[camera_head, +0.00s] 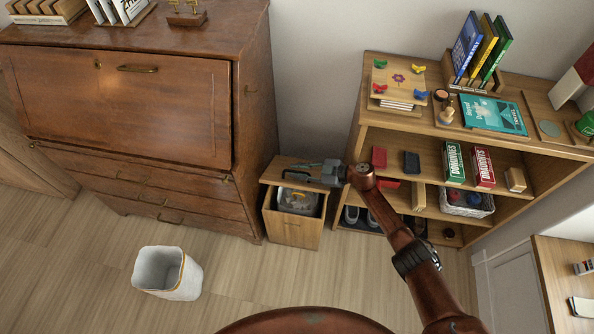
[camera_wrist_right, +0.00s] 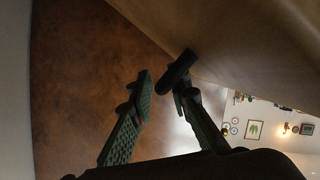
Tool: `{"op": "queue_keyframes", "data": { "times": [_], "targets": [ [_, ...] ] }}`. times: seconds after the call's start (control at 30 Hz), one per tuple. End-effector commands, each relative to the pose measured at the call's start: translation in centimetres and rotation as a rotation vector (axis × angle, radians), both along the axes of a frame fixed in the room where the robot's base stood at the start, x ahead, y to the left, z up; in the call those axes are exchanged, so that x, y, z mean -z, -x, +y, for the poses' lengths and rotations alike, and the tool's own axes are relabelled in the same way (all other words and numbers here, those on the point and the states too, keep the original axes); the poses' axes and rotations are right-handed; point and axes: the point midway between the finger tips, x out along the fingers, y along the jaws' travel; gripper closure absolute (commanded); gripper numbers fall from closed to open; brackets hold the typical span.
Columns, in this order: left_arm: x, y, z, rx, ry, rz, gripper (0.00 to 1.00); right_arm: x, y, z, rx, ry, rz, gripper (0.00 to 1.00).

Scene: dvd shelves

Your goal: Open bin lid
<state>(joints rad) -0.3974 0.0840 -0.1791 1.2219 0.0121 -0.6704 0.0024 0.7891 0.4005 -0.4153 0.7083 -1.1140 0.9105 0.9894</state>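A small wooden bin (camera_head: 291,232) stands on the floor between the brown desk and the shelf. Its flat wooden lid (camera_head: 282,165) is at the top, and a grey container shows in the opening below it. My left gripper is not in view.
A white open-topped basket (camera_head: 168,272) stands on the floor at the left. The brown desk (camera_head: 130,110) is left of the wooden bin. The shelf (camera_head: 435,190) with games and books is close on its right. The floor in front of the bin is clear.

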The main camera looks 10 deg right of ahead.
Motion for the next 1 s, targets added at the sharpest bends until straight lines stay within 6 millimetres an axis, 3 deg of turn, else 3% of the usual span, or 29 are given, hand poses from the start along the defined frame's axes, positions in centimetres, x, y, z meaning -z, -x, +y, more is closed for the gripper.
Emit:
{"op": "queue_keyframes", "data": {
  "times": [0.23,0.6,0.8,1.0],
  "targets": [
    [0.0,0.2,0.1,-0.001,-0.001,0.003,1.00,-1.9,-0.1,0.0,-0.002,0.000,-0.005,0.84],
    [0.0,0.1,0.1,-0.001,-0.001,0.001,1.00,-8.5,-0.1,-0.1,0.000,0.002,-0.004,0.84],
    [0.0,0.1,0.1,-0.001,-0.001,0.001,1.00,-9.8,0.0,-0.1,0.000,0.001,0.000,0.84],
    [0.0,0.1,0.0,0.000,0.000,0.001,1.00,-10.0,0.0,0.0,0.000,0.000,0.001,0.84]
  ]
}}
